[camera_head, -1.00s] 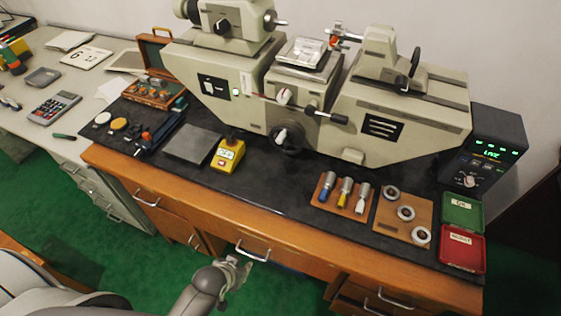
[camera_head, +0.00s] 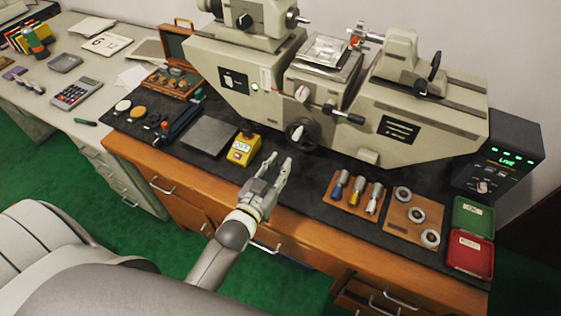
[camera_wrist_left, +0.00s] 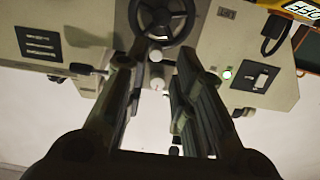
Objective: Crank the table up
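The grey measuring machine (camera_head: 430,125) stands on the bench, with its table (camera_head: 325,50) in the middle carrying a small clear-topped piece. Below the table is a black handwheel (camera_head: 311,137) with a pale knob. The handwheel also shows at the top of the left wrist view (camera_wrist_left: 187,22), beyond the fingertips. My left gripper (camera_head: 280,161) is open and empty, above the bench's front edge, short of the handwheel and apart from it. In the left wrist view its fingers (camera_wrist_left: 154,65) are spread. My right gripper is out of view.
A yellow switch box (camera_head: 242,150) stands left of my left gripper. To the right lie a board of handled tools (camera_head: 346,203), a board with rings (camera_head: 403,221), and green (camera_head: 473,218) and red (camera_head: 470,255) trays. A lever with a black grip (camera_head: 350,117) projects above the handwheel.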

